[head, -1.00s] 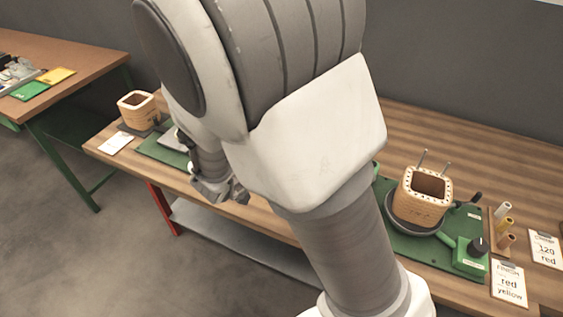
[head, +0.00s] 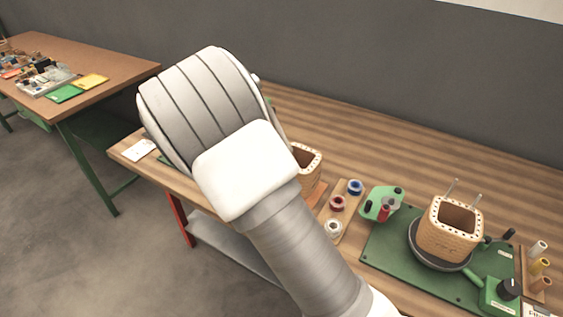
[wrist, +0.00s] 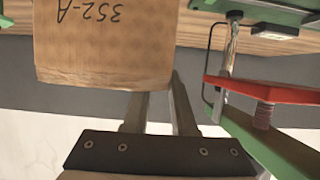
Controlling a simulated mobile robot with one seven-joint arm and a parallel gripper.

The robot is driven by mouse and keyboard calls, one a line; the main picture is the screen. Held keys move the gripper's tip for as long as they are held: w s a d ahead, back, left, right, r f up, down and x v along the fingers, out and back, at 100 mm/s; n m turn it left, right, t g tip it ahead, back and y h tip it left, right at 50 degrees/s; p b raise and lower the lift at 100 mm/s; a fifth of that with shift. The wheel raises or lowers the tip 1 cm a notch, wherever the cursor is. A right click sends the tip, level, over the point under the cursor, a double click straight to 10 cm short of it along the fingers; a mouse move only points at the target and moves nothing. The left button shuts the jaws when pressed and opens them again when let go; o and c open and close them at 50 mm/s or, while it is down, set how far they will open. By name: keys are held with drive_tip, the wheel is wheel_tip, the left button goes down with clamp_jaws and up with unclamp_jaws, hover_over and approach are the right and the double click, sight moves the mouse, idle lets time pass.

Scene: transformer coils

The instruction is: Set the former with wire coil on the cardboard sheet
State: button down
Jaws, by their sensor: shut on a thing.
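In the wrist view my gripper (wrist: 156,95) is shut on the rim of a brown, boxy former (wrist: 105,45) marked 352-A, upside down in this view. One finger goes behind its wall and the other runs along its right side. In the head view my arm hides the gripper. A former (head: 307,165) with holes round its rim shows partly behind the arm; I cannot tell if it is the held one. A brown patch (head: 317,193) beside it may be the cardboard sheet. Another former (head: 447,236) stands on the winder. I cannot make out the wire coil.
The green winder board (head: 395,258) fills the bench's right part. Coloured spools (head: 337,203) on a wooden strip and a green device (head: 382,203) stand left of it. A red clamp part (wrist: 270,92) is close right of the held former. The bench's back (head: 400,140) is clear.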

drive_tip(key=shift+w+f+b, duration=0.2)
drive_tip(key=shift+f+b, duration=0.25)
drive_tip(key=shift+f, duration=1.55)
drive_tip(key=shift+f, duration=0.15)
drive_tip(key=c, duration=0.7)
unclamp_jaws()
